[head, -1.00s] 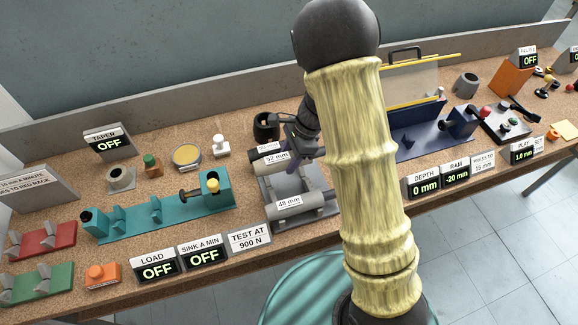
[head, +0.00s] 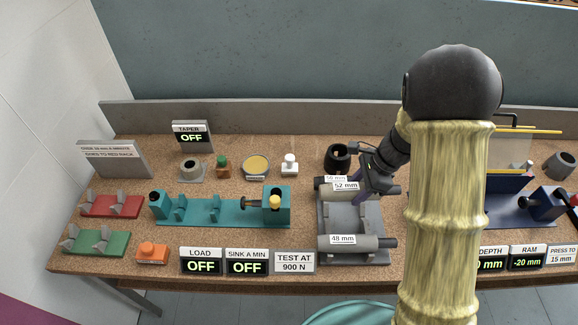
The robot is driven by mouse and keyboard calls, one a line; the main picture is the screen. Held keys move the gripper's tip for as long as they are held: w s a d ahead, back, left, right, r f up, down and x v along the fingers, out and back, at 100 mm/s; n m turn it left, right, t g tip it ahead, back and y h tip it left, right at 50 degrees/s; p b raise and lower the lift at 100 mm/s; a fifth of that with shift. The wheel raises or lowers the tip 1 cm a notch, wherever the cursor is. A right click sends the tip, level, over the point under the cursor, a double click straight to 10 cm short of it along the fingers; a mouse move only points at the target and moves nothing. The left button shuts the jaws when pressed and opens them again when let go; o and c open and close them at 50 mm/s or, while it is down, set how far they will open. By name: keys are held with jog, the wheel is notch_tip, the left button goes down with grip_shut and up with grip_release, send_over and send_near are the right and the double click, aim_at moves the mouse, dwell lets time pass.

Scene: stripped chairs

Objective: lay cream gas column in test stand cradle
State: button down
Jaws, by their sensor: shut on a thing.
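My gripper (head: 360,197), with purple fingers, is at the back of the grey rack (head: 352,219). It is shut on a pale cream-grey gas column (head: 330,194) beside the 52 mm label, which lies across or just above the rack. The fingertips are partly hidden, so I cannot tell whether the column is clear of the rack. Another pale column (head: 345,242), labelled 48 mm, lies at the rack's front. The teal test stand (head: 220,216) is to the left, with two upright cradle supports (head: 181,207) and nothing lying in them.
Red (head: 108,206) and green (head: 95,242) cradles stand at the far left. An orange button box (head: 152,252) and the LOAD display (head: 202,261) stand in front of the teal stand. A navy press (head: 520,207) is at right.

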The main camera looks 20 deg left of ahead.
jog(key=shift+w+d+r+n+p, duration=0.2)
jog(key=shift+d+r+n+p, duration=0.2)
jog(key=shift+p, duration=0.25)
jog(key=d+n+p, duration=0.2)
jog(key=w+d+n+g+h+p, duration=0.1)
jog(key=n+p, duration=0.1)
jog(key=p, duration=0.1)
jog(key=d+n+g+p, duration=0.1)
jog(key=d+n+p, duration=0.1)
jog(key=p, duration=0.1)
jog(key=shift+w+d+r+h, duration=0.15)
jog(key=shift+w+d+h, duration=0.1)
jog(key=shift+d+h, duration=0.05)
jog(key=d+f+n+g+h+p, duration=0.1)
jog(key=d+n+h+p, duration=0.1)
jog(key=d+n+p, duration=0.4)
jog(key=shift+s+d+n+h+p, duration=0.15)
jog(key=shift+n+h+p, duration=0.15)
jog(key=shift+n+p, duration=0.4)
jog(key=shift+f, duration=0.15)
